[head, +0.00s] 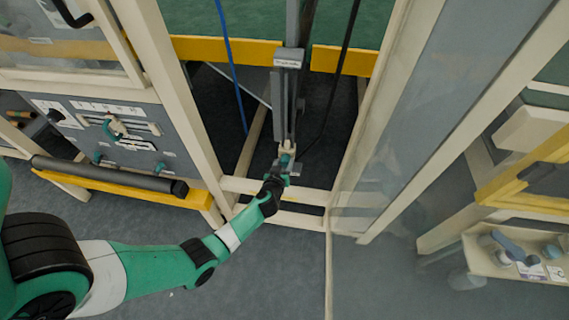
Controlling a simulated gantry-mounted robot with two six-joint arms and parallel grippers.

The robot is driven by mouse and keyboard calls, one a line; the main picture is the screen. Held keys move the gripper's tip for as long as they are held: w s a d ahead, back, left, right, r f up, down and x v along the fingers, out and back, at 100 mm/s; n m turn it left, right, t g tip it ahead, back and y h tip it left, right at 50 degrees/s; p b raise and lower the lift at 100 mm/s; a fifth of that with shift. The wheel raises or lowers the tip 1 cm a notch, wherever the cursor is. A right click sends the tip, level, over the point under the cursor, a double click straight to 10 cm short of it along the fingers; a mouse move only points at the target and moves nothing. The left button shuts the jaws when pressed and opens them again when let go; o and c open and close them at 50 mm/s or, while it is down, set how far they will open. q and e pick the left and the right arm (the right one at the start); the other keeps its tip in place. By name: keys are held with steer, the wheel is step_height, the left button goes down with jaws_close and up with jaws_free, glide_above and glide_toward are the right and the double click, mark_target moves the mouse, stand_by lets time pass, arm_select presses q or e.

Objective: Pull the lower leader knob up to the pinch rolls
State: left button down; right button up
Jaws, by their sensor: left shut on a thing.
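My left gripper (280,175) reaches in from the lower left and is shut on the lower leader knob (286,158), a small teal and pale piece at the bottom of a grey vertical track (284,108). The gripper's jaws hide part of the knob. The knob is low in the frame opening, just above the cream lower crossbars. A grey block with a small label (288,58) sits higher up the track. I cannot tell for sure which parts are the pinch rolls. My right gripper is out of view.
Cream posts (168,85) flank the opening. A yellow beam (341,60) crosses behind it. A blue hose (229,62) and a black cable hang beside the track. A control panel (118,130) and dark roller (110,176) stand left; a clear panel is right.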

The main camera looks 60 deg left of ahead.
arm_select(q)
step_height(320, 180, up, 30)
steer(key=p, duration=2.1)
steer(key=shift+f, duration=0.2)
steer(key=shift+w+r, duration=0.1)
steer(key=c, duration=0.7)
jaws_free()
steer(key=o, duration=0.3)
steer(key=shift+f, duration=0.2)
steer(key=shift+d, duration=0.1)
steer(key=p+v, duration=0.2)
steer(key=v, duration=0.9)
steer(key=shift+s+d+r+p, duration=0.1)
steer(key=shift+s+d+p, duration=0.1)
steer(key=shift+s+p, duration=0.1)
